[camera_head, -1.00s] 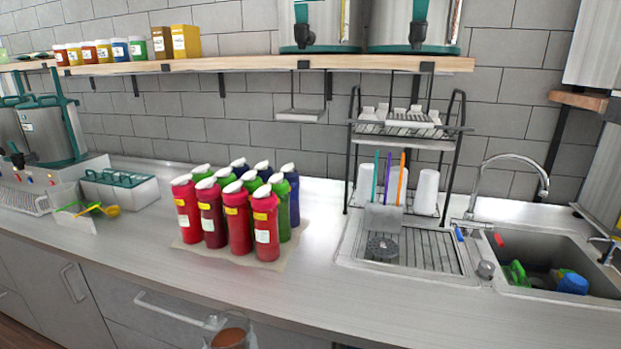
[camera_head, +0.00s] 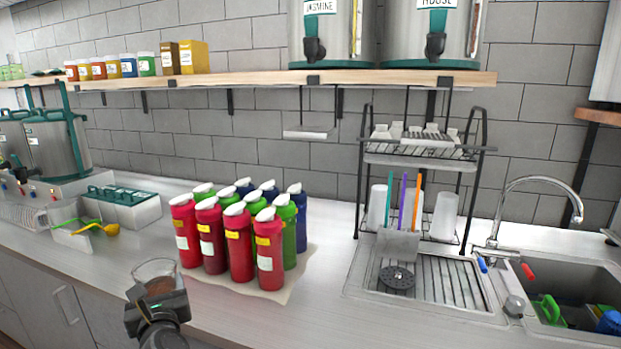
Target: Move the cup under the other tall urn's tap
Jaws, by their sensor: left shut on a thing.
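A clear cup (camera_head: 158,270) with brown contents is upright at the lower left, above the counter's front edge. My left gripper (camera_head: 160,297) is shut on it from the near side and hides its lower part. Two tall steel urns stand on the wall shelf at the upper right: the urn labelled Jasmine (camera_head: 345,28) and the urn labelled House (camera_head: 462,35). Each has a black tap, the Jasmine tap (camera_head: 314,42) and the House tap (camera_head: 434,42). The cup is well below and left of both taps. My right gripper is not in view.
Several colored bottles (camera_head: 238,245) stand on a mat in mid-counter, close right of the cup. A drying rack (camera_head: 425,150) is below the urns, with a sink (camera_head: 580,280) at right. Two more steel urns (camera_head: 55,145) stand at the far left. The front counter strip is clear.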

